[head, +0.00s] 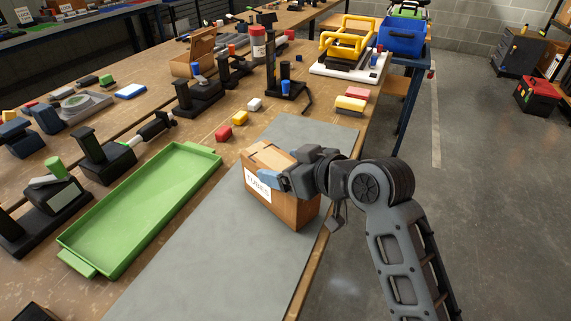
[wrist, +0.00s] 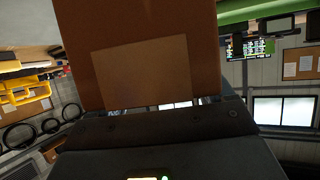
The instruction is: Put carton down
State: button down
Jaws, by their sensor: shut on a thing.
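The carton (head: 262,192) is a brown cardboard box with a white label reading "TUBES". In the head view it is upright at the right part of the grey mat (head: 190,262), near the table's right edge. I cannot tell whether its base touches the mat. My gripper (head: 275,180) is shut on the carton near its top, reaching in from the right. In the wrist view the carton's brown face (wrist: 140,35) fills the upper middle, right in front of the gripper (wrist: 155,108). The far finger is hidden by the carton.
A long green tray (head: 140,205) lies left of the mat. Red, yellow and white blocks (head: 239,118) sit beyond the carton. Black fixtures (head: 198,95) stand farther back and left. The mat's near part is bare. The table edge drops off to the right.

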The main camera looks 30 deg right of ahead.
dwell(0.3)
grip_release()
jog(key=shift+f, duration=0.15)
jog(key=shift+s+r, duration=0.1)
jog(key=shift+r, duration=0.1)
jog(key=b+v, duration=0.1)
jog(key=v, duration=1)
jog(key=shift+s+r, duration=0.2)
jog(key=shift+s, duration=0.15)
jog(key=shift+d, duration=0.1)
